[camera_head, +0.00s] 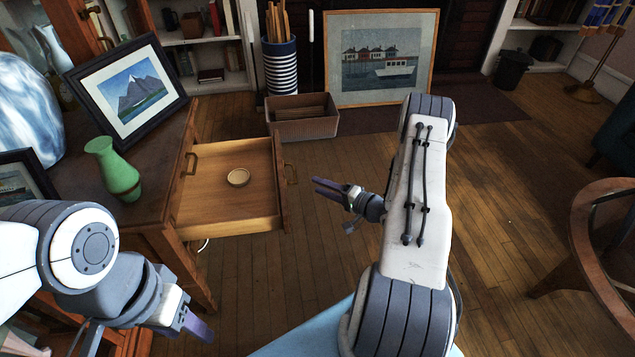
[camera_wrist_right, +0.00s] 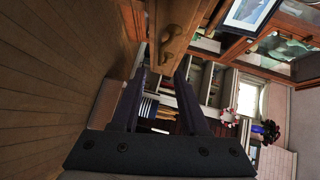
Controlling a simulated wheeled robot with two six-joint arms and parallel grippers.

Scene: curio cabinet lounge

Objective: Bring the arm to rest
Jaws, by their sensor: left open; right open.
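My right gripper (camera_head: 328,188) is open and empty. It hangs in the air to the right of the open drawer (camera_head: 228,215), apart from its front in the head view. In the right wrist view the two fingers (camera_wrist_right: 160,105) are spread with nothing between them, and the wooden drawer front with its handle (camera_wrist_right: 172,45) shows beyond. My left gripper (camera_head: 195,325) is low at the left, in front of the wooden cabinet (camera_head: 160,195); its fingers are partly hidden. I see nothing held in it.
A small round dish (camera_head: 238,177) lies in the drawer. A green vase (camera_head: 117,172) and a framed mountain picture (camera_head: 130,88) stand on the cabinet. A brown box (camera_head: 303,122) sits on the floor behind. A round wooden table (camera_head: 590,235) is at right; the floor between is clear.

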